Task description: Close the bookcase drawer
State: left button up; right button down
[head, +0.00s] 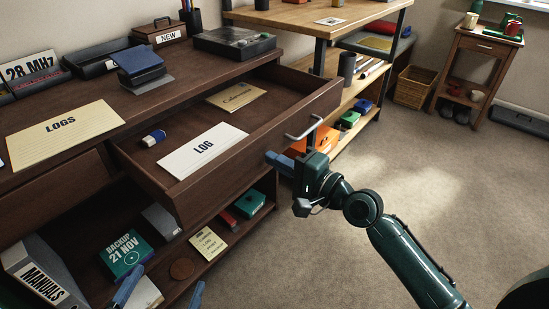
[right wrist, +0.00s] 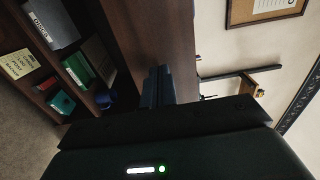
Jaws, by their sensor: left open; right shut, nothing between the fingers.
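The dark brown bookcase drawer (head: 255,160) is pulled well out. Its metal bar handle (head: 303,131) is on the front panel. Inside lie a white LOG sheet (head: 203,150), a tan envelope (head: 237,96) and a blue-and-white eraser (head: 153,138). My right gripper (head: 272,160) is shut and empty, its blue fingertips by the drawer front, below and left of the handle; I cannot tell whether they touch. In the right wrist view the shut fingers (right wrist: 158,86) point at a brown wooden panel (right wrist: 135,40). My left gripper (head: 160,293) is open and empty at the bottom edge, before the lower shelves.
The bookcase top (head: 100,95) holds a LOGS envelope (head: 62,133), a blue box and a NEW box. Lower shelves hold a BACKUP box (head: 126,254) and cards. A workbench (head: 310,18) stands behind the drawer. Carpet (head: 450,180) at right is clear.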

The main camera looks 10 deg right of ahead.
jog(key=shift+w+a, duration=0.3)
jog(key=shift+w, duration=0.1)
